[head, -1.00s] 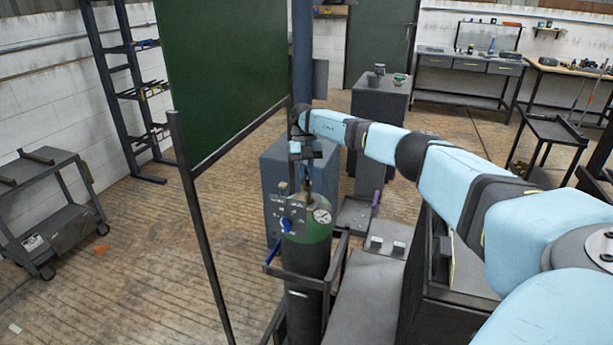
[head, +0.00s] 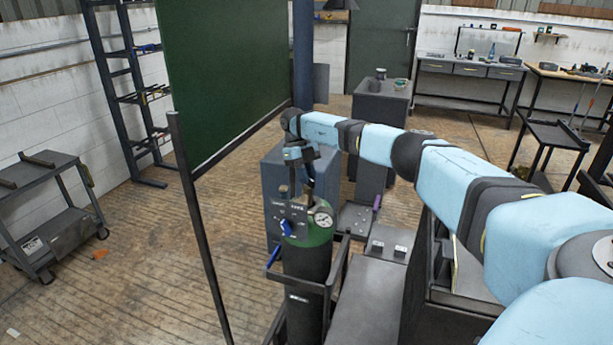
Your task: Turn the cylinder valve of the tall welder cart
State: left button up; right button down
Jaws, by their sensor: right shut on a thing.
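The tall welder cart (head: 283,322) stands in the lower middle of the head view. It carries a dark gas cylinder (head: 305,268) with a green shoulder. A round white gauge (head: 322,219) and a grey plate with a blue lever (head: 285,228) sit at its top. My right gripper (head: 308,192) points down at the top of the cylinder, its wrist tilted. It is shut on the cylinder valve, which the fingers and the plate mostly hide. My left gripper is out of view.
A thin dark post (head: 197,225) and a green screen (head: 225,75) stand left of the cart. A dark low shelf cart (head: 50,215) is at far left. A grey bench top (head: 365,300) lies right of the cylinder. The wooden floor at left is mostly clear.

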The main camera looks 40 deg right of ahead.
jog(key=c, duration=1.1)
grip_release()
jog(key=b+v, duration=0.2)
jog(key=v, duration=1)
